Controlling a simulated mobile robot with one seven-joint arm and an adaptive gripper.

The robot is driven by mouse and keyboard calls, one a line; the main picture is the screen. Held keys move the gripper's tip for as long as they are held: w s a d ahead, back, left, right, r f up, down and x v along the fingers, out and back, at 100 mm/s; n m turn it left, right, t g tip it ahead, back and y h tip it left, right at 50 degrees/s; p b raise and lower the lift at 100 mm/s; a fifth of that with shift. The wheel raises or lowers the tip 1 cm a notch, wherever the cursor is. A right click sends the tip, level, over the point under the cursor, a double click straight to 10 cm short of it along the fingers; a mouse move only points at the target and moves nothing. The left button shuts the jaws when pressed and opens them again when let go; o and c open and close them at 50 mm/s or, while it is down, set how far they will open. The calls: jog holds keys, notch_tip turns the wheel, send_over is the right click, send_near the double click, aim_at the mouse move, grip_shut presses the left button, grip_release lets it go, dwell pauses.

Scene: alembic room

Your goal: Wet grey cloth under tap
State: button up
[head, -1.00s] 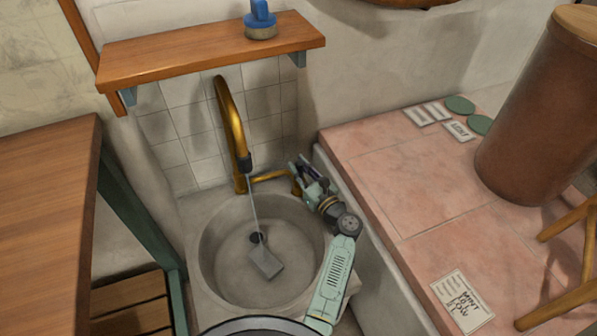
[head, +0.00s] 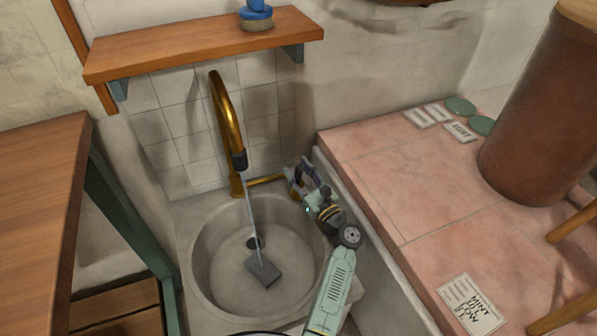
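The brass tap (head: 228,118) curves over the round grey sink basin (head: 200,268), and a thin stream of water (head: 250,210) runs from its spout. The grey cloth (head: 263,269), a small dark grey block shape, lies on the basin floor at the lower end of the stream, just in front of the drain (head: 255,243). My gripper (head: 298,176) is at the right of the tap, by the end of its brass side handle (head: 265,180). Its fingers look apart, and I see nothing held between them. Whether it touches the handle is unclear.
A wooden shelf (head: 180,55) with a blue-handled brush (head: 256,16) hangs above the tap. A pink tiled counter (head: 400,190) with a brown cylinder (head: 525,120) and cards is on the right. A wooden table (head: 35,200) stands on the left.

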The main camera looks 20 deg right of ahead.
jog(key=v, duration=0.7)
jog(key=shift+s, duration=0.25)
jog(key=shift+d, duration=0.1)
